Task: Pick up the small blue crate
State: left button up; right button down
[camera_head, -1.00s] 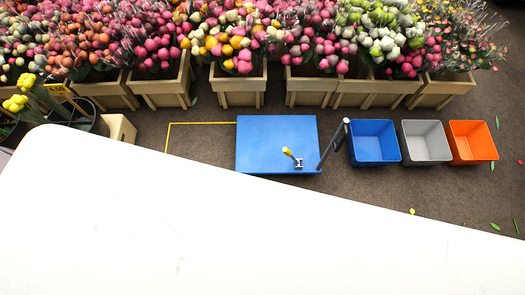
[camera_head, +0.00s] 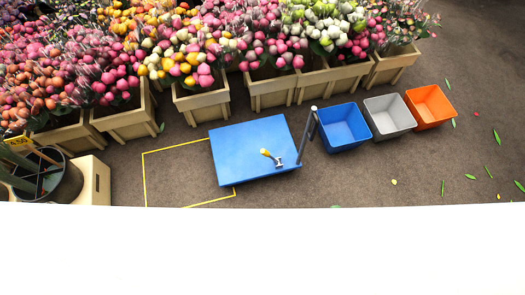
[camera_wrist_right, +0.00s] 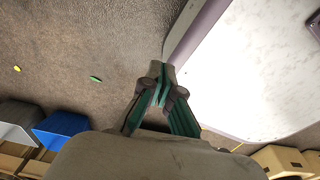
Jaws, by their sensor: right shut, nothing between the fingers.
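The small blue crate (camera_head: 343,126) stands on the floor in the head view, open at the top and seemingly empty. It is between a blue platform and a grey crate. In the right wrist view the blue crate (camera_wrist_right: 60,126) shows at the lower left, partly cut off by my wrist. My right gripper (camera_wrist_right: 161,90) is shut and empty, its dark green fingers together. It is apart from the crate, near the edge of a white surface. It does not show in the head view. My left gripper is in neither view.
The grey crate (camera_head: 389,116) and orange crate (camera_head: 430,106) stand right of it. Left is a flat blue platform (camera_head: 250,140) with a grey post (camera_head: 312,125). Wooden tulip boxes (camera_head: 205,103) line the back. A white surface (camera_head: 262,250) fills the front.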

aim_at(342, 127)
jog(key=i+l+u, duration=0.15)
jog(key=l+u, duration=0.7)
jog(key=l, duration=0.15)
jog(key=i, duration=0.05)
